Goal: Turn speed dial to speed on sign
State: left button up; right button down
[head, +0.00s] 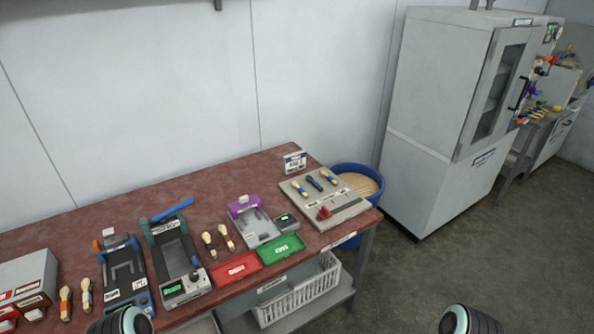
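A small white sign (294,161) stands at the back of the red-brown table (140,212); its writing is too small to read. A dark grey press machine (174,250) with a raised blue lever (173,210) stands left of the middle. A small green display (172,288) and a dark round knob (193,276), perhaps the speed dial, sit at its front end. I cannot read the setting. Only rounded parts of my two arms show at the bottom edge; both grippers are out of view, and nothing shows them touching the table's things.
A blue bin (345,168) and grey cabinet (435,110) stand right. Floor at front right is clear.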

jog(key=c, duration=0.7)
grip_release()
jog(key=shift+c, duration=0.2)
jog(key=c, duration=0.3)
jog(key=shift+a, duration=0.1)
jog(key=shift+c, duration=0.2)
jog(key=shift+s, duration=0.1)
